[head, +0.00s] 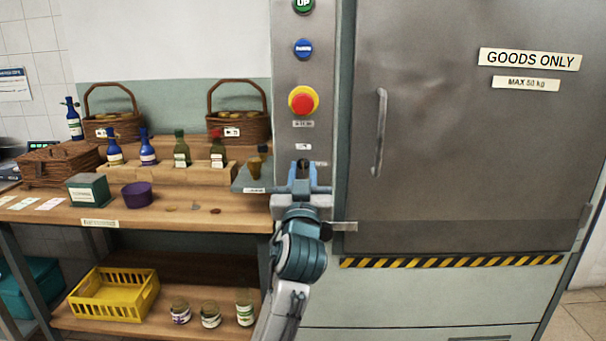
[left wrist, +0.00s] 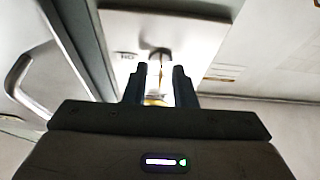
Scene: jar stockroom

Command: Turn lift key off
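The lift control panel (head: 303,135) stands upright left of the steel lift door. My left gripper (head: 303,172) is in front of its lower part and hides most of the key switch there. In the left wrist view, the small dark lift key (left wrist: 159,54) shows on the pale panel just beyond the fingertips. My left gripper (left wrist: 160,72) shows its two dark fingers apart, with a gap between them and the key roughly in line with that gap. Whether they touch the key I cannot tell. The key's turn position is not clear. My right gripper is not in view.
The panel also bears a red stop button (head: 303,100), a blue button (head: 303,48) and a green UP button (head: 303,5). The lift door (head: 450,130) has a long handle (head: 380,132). A wooden table (head: 120,212) with bottles and baskets stands left.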

